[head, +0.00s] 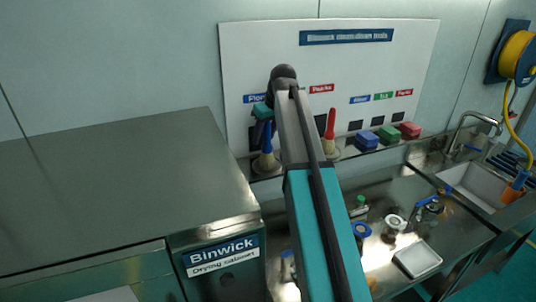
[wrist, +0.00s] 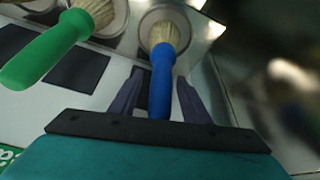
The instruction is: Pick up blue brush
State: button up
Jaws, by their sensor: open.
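The blue brush (head: 266,145) stands on the shelf at the foot of the white tool board, left of my arm in the head view. Its blue handle points up and its pale bristles are at the bottom. In the wrist view the blue brush (wrist: 161,82) has its handle between the two dark fingers of my gripper (wrist: 158,92), with gaps visible on both sides. My gripper is open around the handle. In the head view my arm partly hides the board, and the fingers are hard to make out.
A green brush (wrist: 45,52) stands left of the blue one in the wrist view. A red brush (head: 330,130) stands right of my arm. Blue, green and red blocks (head: 388,136) sit farther right. A steel drying cabinet (head: 110,190) stands at left.

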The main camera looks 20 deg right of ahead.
aim_at(265, 126)
grip_shut()
jog(key=shift+r, duration=0.2)
dwell(0.4)
jog(key=shift+r+b, duration=1.15)
jog(key=shift+r, duration=0.25)
jog(key=shift+s+r, duration=0.1)
jog(key=shift+s, duration=0.05)
jog(key=s+d+r+b, duration=0.1)
jog(key=s+d+b, duration=0.2)
jog(key=s, duration=1.2)
jog(key=b, duration=0.3)
jog(key=shift+s+r, duration=0.25)
jog(key=shift+r, duration=0.1)
